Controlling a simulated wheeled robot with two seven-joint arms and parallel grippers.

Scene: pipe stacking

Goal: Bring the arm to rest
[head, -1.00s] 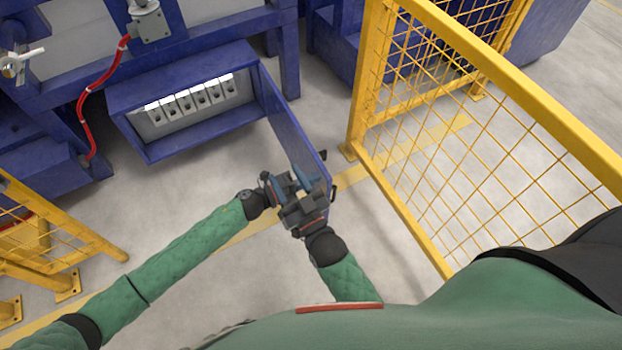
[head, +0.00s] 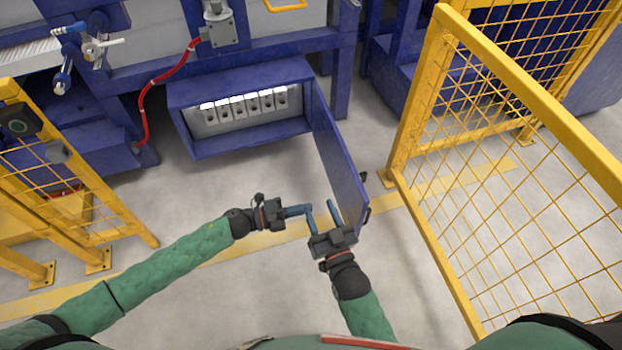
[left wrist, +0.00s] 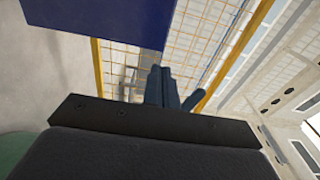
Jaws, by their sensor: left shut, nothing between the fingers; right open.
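My left gripper (head: 306,210) comes in from the left in the head view, its fingers pointing right. It is shut and empty. Its closed dark blue fingers also show in the left wrist view (left wrist: 162,86). My right gripper (head: 320,212) is just to its right in the head view, fingers pointing up the picture, open and with nothing visible between them. The left fingertips appear very close to the right gripper's left finger; I cannot tell whether they touch. The right gripper is near the lower end of the open blue door (head: 340,165).
The door hangs from a blue cabinet (head: 180,135) with a row of white blocks (head: 243,106) inside. A yellow mesh fence (head: 410,200) stands on the right, and another yellow barrier (head: 100,190) on the left. Grey floor (head: 200,190) is clear between the left arm and the cabinet.

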